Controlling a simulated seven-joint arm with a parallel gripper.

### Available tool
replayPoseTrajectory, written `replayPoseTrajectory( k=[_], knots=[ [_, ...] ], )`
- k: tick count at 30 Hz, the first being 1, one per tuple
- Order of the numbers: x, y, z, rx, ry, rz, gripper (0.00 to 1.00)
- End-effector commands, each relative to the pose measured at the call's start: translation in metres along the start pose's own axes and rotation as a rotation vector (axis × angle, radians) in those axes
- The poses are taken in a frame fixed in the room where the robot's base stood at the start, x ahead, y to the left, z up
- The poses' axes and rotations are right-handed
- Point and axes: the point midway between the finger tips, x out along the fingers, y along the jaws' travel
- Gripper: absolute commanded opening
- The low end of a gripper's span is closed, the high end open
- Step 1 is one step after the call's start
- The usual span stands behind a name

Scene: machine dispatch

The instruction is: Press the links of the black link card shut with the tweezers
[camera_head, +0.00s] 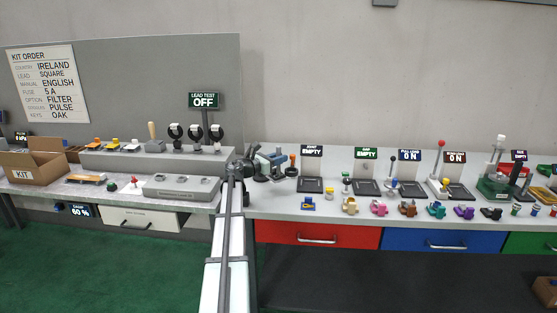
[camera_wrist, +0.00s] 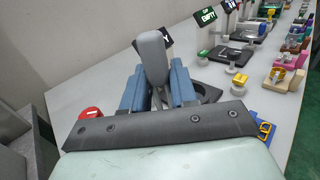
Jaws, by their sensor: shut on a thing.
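My gripper (camera_head: 270,161) is over the left end of the right-hand counter. In the wrist view its blue fingers (camera_wrist: 158,92) are shut on a grey, round-ended tool, seemingly the tweezers (camera_wrist: 152,52). The tool's far end is hidden behind the fingers and the black bar of my gripper. I cannot make out the black link card for certain; the area under my gripper is mostly hidden. A dark plate (camera_wrist: 207,92) shows partly just beyond the right finger.
An orange-topped post (camera_head: 292,161) stands just right of my gripper. Black trays (camera_head: 311,185) with signs line the counter's back. Small coloured pieces (camera_head: 379,208) stand along its front, with a blue and yellow piece (camera_head: 308,203) nearest. A grey block (camera_head: 181,187) is on the left counter.

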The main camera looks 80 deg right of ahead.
Motion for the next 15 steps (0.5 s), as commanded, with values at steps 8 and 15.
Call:
replayPoseTrajectory(
  k=[8, 15],
  knots=[
    [0.0, 0.0, 0.02, 0.001, -0.003, 0.0, 0.03],
    [0.0, 0.0, 0.035, 0.0, -0.003, 0.0, 0.03]
  ],
)
